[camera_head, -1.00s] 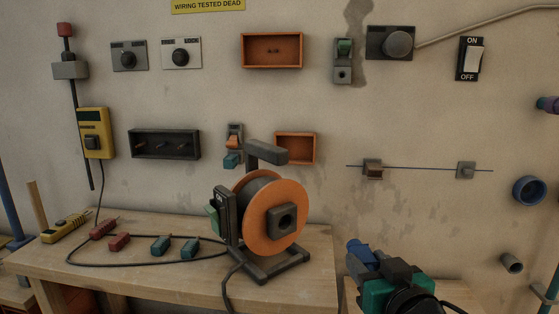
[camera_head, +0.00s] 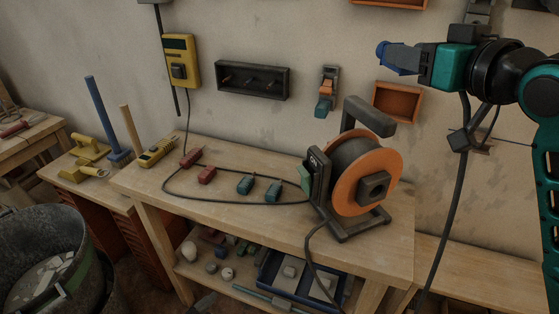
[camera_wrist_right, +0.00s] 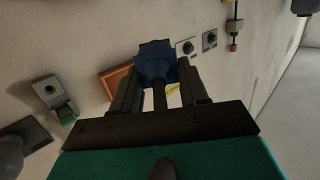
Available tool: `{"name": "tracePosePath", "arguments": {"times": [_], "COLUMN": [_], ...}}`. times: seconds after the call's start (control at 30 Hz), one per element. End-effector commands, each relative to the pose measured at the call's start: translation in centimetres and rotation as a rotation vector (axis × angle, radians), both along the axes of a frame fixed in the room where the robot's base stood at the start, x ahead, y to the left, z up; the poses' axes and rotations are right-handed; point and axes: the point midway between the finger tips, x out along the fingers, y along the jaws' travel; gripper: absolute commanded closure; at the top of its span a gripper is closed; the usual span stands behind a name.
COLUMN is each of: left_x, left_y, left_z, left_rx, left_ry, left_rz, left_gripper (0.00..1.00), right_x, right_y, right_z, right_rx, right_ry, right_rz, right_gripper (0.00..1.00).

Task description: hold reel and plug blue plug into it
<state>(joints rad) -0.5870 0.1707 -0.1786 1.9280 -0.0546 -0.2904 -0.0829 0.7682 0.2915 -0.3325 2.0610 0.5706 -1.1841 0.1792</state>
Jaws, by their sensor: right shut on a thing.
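The orange cable reel (camera_head: 362,168) stands upright on the workbench, with a grey frame, a top handle and a dark box on its left side bearing a green flap. My right gripper (camera_head: 398,58) is raised at the upper right, above and to the right of the reel and apart from it. It is shut on the blue plug (camera_head: 384,52), which points left in the head view. In the right wrist view the blue plug (camera_wrist_right: 156,62) sits between the two dark fingers. My left gripper is not in view.
Red and teal connectors (camera_head: 246,184) lie on the workbench (camera_head: 270,218) left of the reel, beside a looped black cable. A yellow meter (camera_head: 180,62) and a dark socket rack (camera_head: 252,80) hang on the wall. A bucket (camera_head: 50,262) stands at the lower left.

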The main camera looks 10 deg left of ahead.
Motion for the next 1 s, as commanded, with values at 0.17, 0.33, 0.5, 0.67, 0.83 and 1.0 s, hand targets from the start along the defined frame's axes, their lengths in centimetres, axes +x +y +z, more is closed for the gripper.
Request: {"name": "tracePosePath", "arguments": {"times": [0.17,0.33,0.5,0.67,0.83,1.0], "left_x": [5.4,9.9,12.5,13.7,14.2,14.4], "left_y": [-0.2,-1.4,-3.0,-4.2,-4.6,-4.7], "left_z": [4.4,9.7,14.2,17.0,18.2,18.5], "left_rx": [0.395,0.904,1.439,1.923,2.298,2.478], "left_ry": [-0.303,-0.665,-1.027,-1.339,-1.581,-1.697], "left_rz": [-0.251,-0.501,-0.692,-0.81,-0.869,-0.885], "left_gripper": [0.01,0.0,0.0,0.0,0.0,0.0], "right_x": [0.0,0.0,0.0,0.0,0.0,0.0], "right_y": [0.0,0.0,0.0,0.0,0.0,0.0], "right_z": [0.0,0.0,0.0,0.0,0.0,0.0], "right_rx": [0.001,0.001,0.001,0.002,0.001,0.001], "right_ry": [-0.002,-0.002,-0.002,-0.001,-0.002,-0.002], "right_rz": [-0.001,-0.001,-0.001,-0.001,-0.001,-0.001], "right_gripper": [0.94,0.94,0.94,0.94,0.94,0.94]}}
